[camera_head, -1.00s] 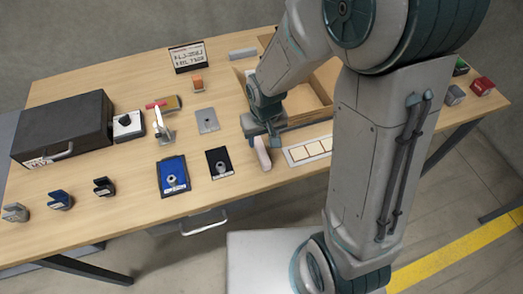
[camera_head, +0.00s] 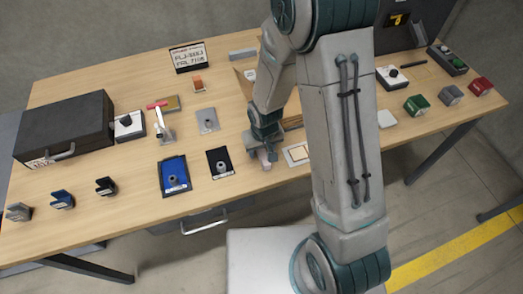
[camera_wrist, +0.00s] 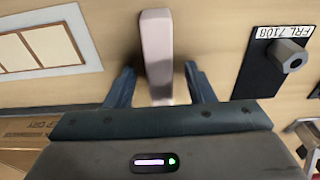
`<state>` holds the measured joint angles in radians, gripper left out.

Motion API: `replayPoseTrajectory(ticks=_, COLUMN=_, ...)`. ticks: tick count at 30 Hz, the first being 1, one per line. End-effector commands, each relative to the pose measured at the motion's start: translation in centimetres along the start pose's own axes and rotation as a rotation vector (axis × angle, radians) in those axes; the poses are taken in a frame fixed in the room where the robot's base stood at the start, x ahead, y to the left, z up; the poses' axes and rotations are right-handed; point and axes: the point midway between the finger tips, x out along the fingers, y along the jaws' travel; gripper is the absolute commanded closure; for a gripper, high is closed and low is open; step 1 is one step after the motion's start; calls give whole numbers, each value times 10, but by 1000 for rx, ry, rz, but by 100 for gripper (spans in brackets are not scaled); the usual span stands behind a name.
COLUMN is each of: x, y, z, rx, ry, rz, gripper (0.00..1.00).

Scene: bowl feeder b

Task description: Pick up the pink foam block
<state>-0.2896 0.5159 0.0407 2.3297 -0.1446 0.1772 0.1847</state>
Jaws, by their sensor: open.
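The pink foam block (camera_wrist: 157,45) is a pale pink, long, rounded bar lying on the wooden table, seen in the wrist view. My gripper (camera_wrist: 161,78) is open, with one finger on each side of the block's near part and a visible gap on both sides. Whether the fingers touch the table is unclear. In the head view, my gripper (camera_head: 266,152) is low over the table, and a small end of the block (camera_head: 266,166) shows beneath it. The rest of the block is hidden there by the gripper.
A white card with framed squares (camera_wrist: 50,45) lies left of the block in the wrist view. A black plate with a hex nut (camera_wrist: 272,62) lies right of it. A blue tray (camera_head: 174,176) and the table's front edge are nearby.

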Motion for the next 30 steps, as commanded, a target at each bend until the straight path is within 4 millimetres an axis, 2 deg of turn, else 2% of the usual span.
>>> replayPoseTrajectory(ticks=7, x=2, y=0, z=0, rx=0, ry=0, rz=0, gripper=51)
replayPoseTrajectory(ticks=8, x=2, y=0, z=0, rx=0, ry=0, rz=0, gripper=54)
replayPoseTrajectory(ticks=12, x=1, y=0, z=0, rx=0, ry=0, rz=0, gripper=93)
replayPoseTrajectory(ticks=13, x=1, y=0, z=0, rx=0, ry=0, rz=0, gripper=99)
replayPoseTrajectory(ticks=23, x=1, y=0, z=0, rx=0, ry=0, rz=0, gripper=99)
replayPoseTrajectory(ticks=30, x=-10, y=0, z=-2, rx=0, ry=3, rz=0, gripper=99)
